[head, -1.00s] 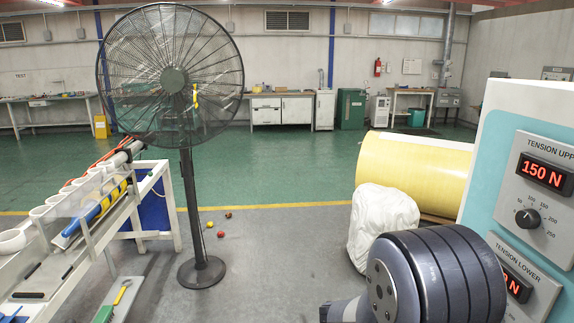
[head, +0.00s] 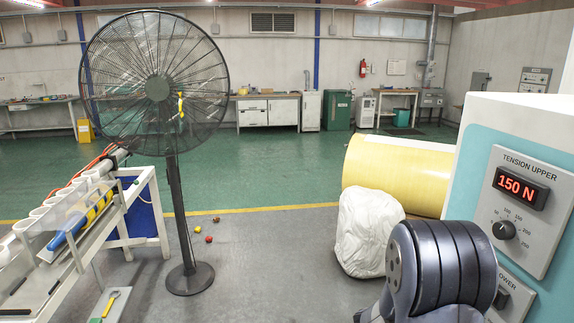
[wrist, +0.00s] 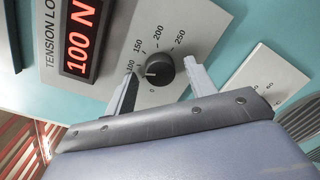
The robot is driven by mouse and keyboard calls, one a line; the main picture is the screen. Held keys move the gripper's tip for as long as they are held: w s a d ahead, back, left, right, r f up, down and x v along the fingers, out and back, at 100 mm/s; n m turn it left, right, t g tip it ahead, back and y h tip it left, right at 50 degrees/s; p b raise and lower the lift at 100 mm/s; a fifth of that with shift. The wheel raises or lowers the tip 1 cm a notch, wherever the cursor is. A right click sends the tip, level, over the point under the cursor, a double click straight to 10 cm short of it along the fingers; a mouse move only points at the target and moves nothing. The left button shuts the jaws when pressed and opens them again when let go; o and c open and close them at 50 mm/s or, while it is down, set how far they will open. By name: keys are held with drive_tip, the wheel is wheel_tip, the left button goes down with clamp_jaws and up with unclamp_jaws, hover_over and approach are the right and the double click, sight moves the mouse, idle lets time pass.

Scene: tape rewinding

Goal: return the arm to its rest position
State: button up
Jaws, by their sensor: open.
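My gripper (wrist: 160,78) is open in the wrist view, its two pale fingers spread and empty. The black lower tension knob (wrist: 160,70) appears between the fingers, apart from both; I cannot tell how far the fingers are from the panel. The lower display (wrist: 82,38) reads 100 N in red. In the head view my dark ribbed arm link fills the lower right and hides most of the lower tension panel (head: 519,283). My fingers do not show there. The upper display (head: 522,188) reads 150 N above its black knob (head: 503,230).
The teal and white machine (head: 510,115) stands close at the right. A white wrapped bundle (head: 366,235) and yellow roll (head: 398,175) are beyond my arm. A fan (head: 172,200) and a white rack (head: 148,205) stand left.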

drive_tip(key=a+n+p, duration=0.6)
drive_tip(key=a+p, duration=0.1)
drive_tip(key=a, duration=0.3)
drive_tip(key=shift+a+n, duration=0.3)
drive_tip(key=shift+a, duration=0.1)
idle(0.7)
drive_tip(key=shift+s, duration=0.15)
